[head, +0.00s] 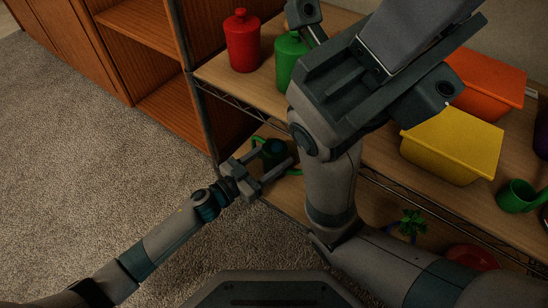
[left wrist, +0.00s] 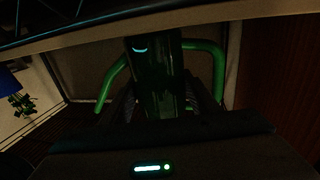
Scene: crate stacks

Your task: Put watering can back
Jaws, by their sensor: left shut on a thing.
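The dark green watering can (head: 273,150) is at the left end of the wire shelf rack, below the upper board. My left gripper (head: 272,172) is shut on it from the front. In the left wrist view, the can's dark body (left wrist: 155,80) stands between my fingers, with green curved parts on both sides. I cannot tell whether its base touches the lower board (head: 292,196). My right arm crosses the middle of the head view, and its gripper's jaws cannot be made out.
The upper board (head: 263,92) holds a red canister (head: 242,42), a green canister (head: 290,60), a yellow bin (head: 455,145), an orange bin (head: 485,80) and a green cup (head: 517,196). Below are a plant (head: 410,222) and a red bowl (head: 472,258). Carpet (head: 90,150) is clear at left.

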